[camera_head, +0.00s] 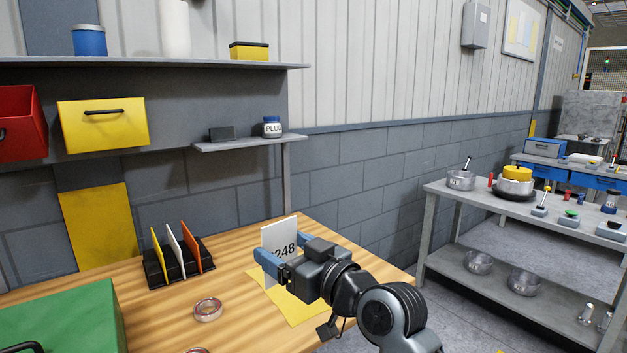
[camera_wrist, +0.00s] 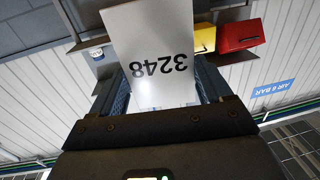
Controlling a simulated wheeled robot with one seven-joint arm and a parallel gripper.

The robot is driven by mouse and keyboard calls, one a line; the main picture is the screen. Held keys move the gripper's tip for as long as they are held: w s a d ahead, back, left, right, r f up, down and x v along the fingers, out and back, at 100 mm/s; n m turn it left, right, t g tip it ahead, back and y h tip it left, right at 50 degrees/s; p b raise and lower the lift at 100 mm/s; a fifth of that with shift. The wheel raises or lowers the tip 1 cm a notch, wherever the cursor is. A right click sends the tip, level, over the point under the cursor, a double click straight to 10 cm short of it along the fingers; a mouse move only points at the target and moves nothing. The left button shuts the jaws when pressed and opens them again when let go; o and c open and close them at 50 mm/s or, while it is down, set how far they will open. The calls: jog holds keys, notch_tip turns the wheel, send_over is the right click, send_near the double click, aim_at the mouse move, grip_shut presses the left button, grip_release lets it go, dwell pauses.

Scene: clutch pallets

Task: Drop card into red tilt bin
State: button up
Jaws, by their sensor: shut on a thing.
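My gripper (camera_head: 273,265) is shut on a white card (camera_head: 281,237) and holds it upright above the right part of the wooden table. The card also shows in the wrist view (camera_wrist: 150,35), between my fingers, with the number 3248 upside down. The red tilt bin (camera_head: 22,123) is at the far left, under the upper shelf, cut by the picture's edge; its top looks tipped open. It also shows in the wrist view (camera_wrist: 238,36). My gripper is well to the right of the bin and lower.
A yellow bin (camera_head: 103,126) hangs right of the red one. On the table (camera_head: 255,239) are a black rack (camera_head: 180,265) with upright cards, a round tin (camera_head: 208,309), a yellow sheet (camera_head: 305,303) and a green box (camera_head: 68,320). A small shelf (camera_head: 240,143) holds a jar (camera_head: 272,127).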

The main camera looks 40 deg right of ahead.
jog(key=s+a+f, duration=0.2)
jog(key=s+f, duration=0.2)
jog(key=f, duration=0.7)
jog(key=s+a+f+m+h, duration=0.1)
jog(key=s+f, duration=0.3)
jog(key=f, duration=0.8)
jog(key=s+a+f+h, duration=0.1)
jog(key=s+a+f, duration=0.2)
jog(key=f, duration=0.8)
jog(key=shift+s+f, duration=0.4)
jog(key=shift+s, duration=0.25)
jog(key=shift+w, duration=0.25)
jog(key=shift+a, duration=0.1)
